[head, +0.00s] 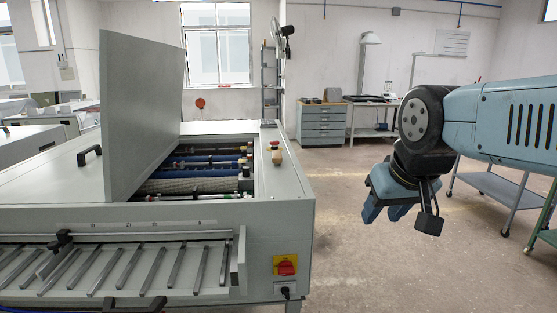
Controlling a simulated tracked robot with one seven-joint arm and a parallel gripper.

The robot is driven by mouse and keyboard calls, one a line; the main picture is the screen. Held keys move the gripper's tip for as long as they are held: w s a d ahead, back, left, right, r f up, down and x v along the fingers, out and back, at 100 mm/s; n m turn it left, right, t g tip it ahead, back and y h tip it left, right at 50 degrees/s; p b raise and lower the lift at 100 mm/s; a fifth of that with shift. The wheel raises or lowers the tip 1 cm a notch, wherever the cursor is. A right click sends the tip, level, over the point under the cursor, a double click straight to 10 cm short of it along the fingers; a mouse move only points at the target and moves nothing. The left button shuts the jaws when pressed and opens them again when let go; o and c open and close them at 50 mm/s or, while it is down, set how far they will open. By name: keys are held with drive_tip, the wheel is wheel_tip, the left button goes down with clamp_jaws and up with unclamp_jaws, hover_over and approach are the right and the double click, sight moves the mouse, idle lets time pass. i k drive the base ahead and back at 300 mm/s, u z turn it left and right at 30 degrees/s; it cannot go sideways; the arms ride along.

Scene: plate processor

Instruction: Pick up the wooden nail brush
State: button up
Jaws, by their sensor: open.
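A small tan, wood-coloured item (276,157) sits on the right part of the plate processor's top, just below a red button. It looks like the wooden nail brush, but it is too small to make out bristles. My gripper (386,212) hangs at the right of the head view, with its blue fingers pointing down. It is open, with nothing visible between the fingers. It is to the right of the brush and apart from it, over the open floor beyond the machine's right side.
The grey plate processor (292,200) fills the left, its lid (140,115) raised over rollers (205,172). A red-and-yellow switch (286,266) is on its front. A slatted rack (120,270) is at front left. Carts (505,187) stand at right. Floor between is clear.

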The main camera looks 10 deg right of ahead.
sight(277, 158)
drive_tip(key=u, duration=0.05)
drive_tip(key=i, duration=0.9)
drive_tip(key=z, duration=0.1)
